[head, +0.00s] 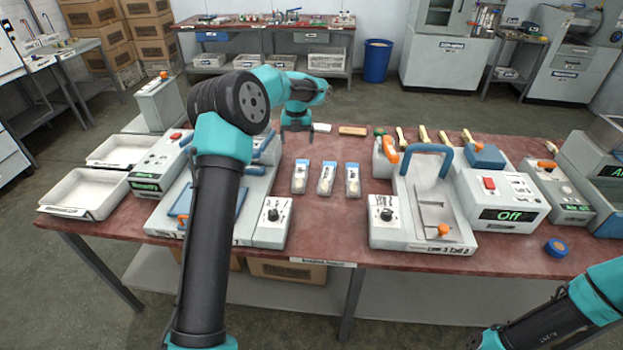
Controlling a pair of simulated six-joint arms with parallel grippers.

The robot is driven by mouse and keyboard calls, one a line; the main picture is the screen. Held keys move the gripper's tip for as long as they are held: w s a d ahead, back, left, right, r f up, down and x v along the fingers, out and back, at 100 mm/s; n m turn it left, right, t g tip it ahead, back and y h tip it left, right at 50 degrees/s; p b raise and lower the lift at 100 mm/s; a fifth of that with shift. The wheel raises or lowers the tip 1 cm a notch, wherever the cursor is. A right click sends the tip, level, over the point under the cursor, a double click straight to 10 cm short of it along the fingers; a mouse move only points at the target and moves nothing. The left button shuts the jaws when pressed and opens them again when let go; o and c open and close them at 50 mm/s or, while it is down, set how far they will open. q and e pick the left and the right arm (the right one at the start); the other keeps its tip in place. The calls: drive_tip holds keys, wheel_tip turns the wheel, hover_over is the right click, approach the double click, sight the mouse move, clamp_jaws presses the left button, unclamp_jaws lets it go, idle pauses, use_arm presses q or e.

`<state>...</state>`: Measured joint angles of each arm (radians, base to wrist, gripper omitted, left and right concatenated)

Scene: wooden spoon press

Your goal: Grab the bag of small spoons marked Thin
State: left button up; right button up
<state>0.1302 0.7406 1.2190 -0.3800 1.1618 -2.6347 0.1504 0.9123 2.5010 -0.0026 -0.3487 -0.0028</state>
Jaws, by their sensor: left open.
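Three small clear bags with blue tops lie in a row on the red-brown table: a left bag (300,177), a middle bag (326,179) and a right bag (352,181). Their markings are too small to read, so I cannot tell which says Thin. My left gripper (296,129) points down behind the left bag, near the table's back edge. It is open, with nothing seen in it, and apart from the bags.
A press machine (268,222) stands left of the bags, partly hidden by my left arm. Another press (413,236) stands to their right, with a control box (512,214) reading Off beside it. White trays (70,208) lie far left. Table in front of the bags is clear.

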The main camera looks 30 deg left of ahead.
use_arm(q)
drive_tip(key=shift+w+d+m, duration=0.25)
drive_tip(key=shift+m, duration=0.25)
approach(300, 175)
wheel_tip(300, 175, down, 5)
drive_tip(key=shift+f, duration=0.1)
idle(0.3)
drive_tip(key=shift+f, duration=0.15)
wheel_tip(300, 175, down, 5)
drive_tip(key=shift+r, duration=0.1)
idle(0.4)
drive_tip(key=c, duration=1)
